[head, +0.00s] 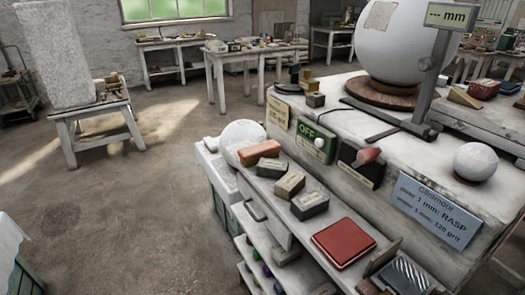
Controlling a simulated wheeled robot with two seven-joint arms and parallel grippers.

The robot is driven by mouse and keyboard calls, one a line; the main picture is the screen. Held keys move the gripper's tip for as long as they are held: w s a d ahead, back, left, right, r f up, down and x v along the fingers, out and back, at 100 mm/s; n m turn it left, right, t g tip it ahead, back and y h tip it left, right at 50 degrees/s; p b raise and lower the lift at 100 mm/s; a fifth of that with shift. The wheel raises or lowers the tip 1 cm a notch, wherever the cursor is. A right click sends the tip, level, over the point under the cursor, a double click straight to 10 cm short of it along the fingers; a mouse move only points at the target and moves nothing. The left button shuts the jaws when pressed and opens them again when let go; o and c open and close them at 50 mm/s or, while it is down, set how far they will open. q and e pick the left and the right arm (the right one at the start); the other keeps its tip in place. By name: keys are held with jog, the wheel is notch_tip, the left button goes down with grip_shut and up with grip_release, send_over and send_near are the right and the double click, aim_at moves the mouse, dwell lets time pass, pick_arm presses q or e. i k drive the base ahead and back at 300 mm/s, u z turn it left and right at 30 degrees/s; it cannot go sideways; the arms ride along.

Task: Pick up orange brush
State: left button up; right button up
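An orange block (259,151) with a pale lower edge lies on the white shelf below the workbench front. It is the most orange thing in view, but I cannot make out bristles, so I cannot tell for sure that it is the brush. A tan block (290,184) and a dark block with a grey top (310,204) lie nearer on the same shelf. A flat red pad (343,241) lies nearer still. Neither of my grippers is in view.
The workbench (335,100) rises behind the shelf, with a large plaster sphere (400,45), a small sphere (475,161) and a gauge post (437,75). A white sphere (242,137) sits behind the orange block. Open floor (140,190) lies to the left.

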aim_at(249, 156)
jog(key=u, duration=1.6)
jog(key=i, duration=1.45)
jog(key=z, duration=3.35)
